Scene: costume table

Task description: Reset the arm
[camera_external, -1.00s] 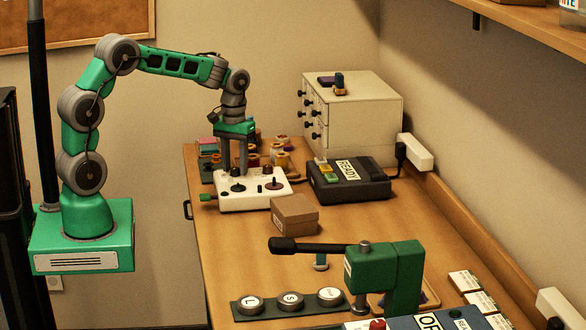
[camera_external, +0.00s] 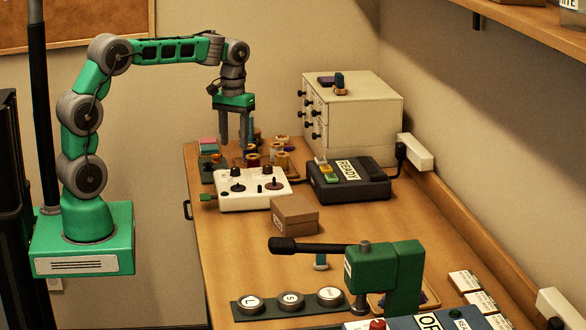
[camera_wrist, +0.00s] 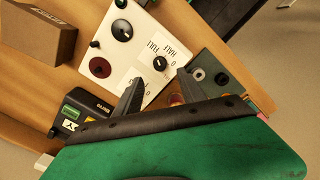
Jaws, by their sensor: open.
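My gripper (camera_external: 236,143) is open and empty, with its two dark fingers pointing down. It hangs in the air above the white control box (camera_external: 252,189) and the spools behind it, touching nothing that I can see. In the wrist view my gripper (camera_wrist: 158,85) has its fingers apart over the edge of the white control box (camera_wrist: 128,62), near a dial marked FULL and HALF. My green arm reaches over from its base at the left.
A cardboard box (camera_external: 294,214), a black READY unit (camera_external: 348,180) and a drawer cabinet (camera_external: 360,115) stand nearby. Several spools (camera_external: 252,159) sit at the back left. A green press (camera_external: 384,272) with a black lever and several round dies (camera_external: 290,301) are at the front.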

